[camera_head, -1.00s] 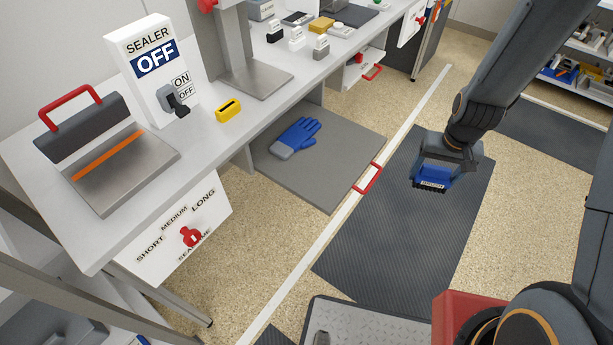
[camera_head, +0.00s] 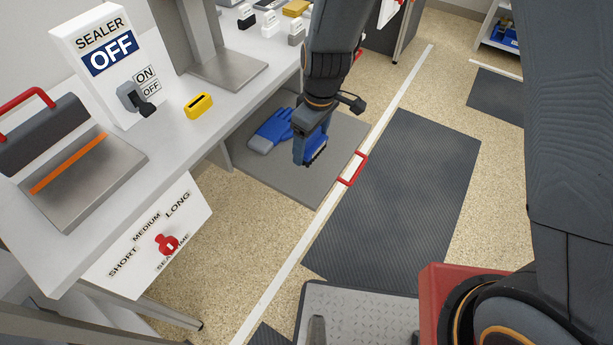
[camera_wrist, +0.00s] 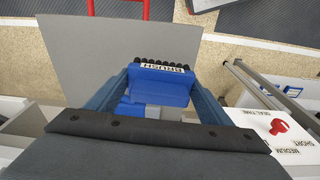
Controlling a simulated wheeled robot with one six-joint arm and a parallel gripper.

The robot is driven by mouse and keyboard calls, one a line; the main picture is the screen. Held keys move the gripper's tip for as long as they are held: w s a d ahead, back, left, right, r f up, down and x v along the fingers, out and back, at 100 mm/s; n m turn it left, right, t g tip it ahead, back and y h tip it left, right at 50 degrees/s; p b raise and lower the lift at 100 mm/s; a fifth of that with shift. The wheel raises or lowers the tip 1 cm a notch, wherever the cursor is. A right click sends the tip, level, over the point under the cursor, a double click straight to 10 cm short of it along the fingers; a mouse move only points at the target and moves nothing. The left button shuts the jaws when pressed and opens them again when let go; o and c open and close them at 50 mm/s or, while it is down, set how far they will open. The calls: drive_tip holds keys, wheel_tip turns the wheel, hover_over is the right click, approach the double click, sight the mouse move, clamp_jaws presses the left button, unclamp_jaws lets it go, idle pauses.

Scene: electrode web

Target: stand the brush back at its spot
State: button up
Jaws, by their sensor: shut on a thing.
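The blue brush (camera_head: 317,146) has black bristles. In the wrist view the brush (camera_wrist: 160,84) shows a white BRUSH label, with its bristle row toward the top of the picture. My gripper (camera_head: 310,140) is shut on it, with one dark finger on each side in the wrist view (camera_wrist: 158,98). In the head view the brush hangs in the air in front of the grey low board, right of the blue glove. A yellow slotted block (camera_head: 199,105) sits on the bench top, left of my gripper; nothing stands in it. I cannot tell whether it is the brush's spot.
The sealer (camera_head: 92,60) reads OFF on the bench at left. A metal post on a plate (camera_head: 226,70) stands behind the yellow block. Dark floor mats lie right.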

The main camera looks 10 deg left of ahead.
drive_tip(key=shift+s+a+n, duration=0.25)
drive_tip(key=shift+a+n, duration=0.05)
drive_tip(key=shift+a, duration=0.2)
wheel_tip(320, 180, down, 5)
drive_tip(key=shift+s+r+p, duration=0.1)
drive_tip(key=shift+r+p, duration=0.05)
drive_tip(key=shift+p, duration=0.15)
drive_tip(key=shift+f, duration=2.55)
drive_tip(key=shift+f+b, duration=0.15)
drive_tip(key=shift+b, duration=0.15)
drive_tip(key=o, duration=1.4)
drive_tip(key=r, duration=0.4)
drive_tip(key=d+r, duration=0.1)
drive_tip(key=r, duration=0.7)
drive_tip(key=shift+s+d+r, duration=0.1)
drive_tip(key=shift+s+d, duration=0.05)
drive_tip(key=shift+s, duration=0.1)
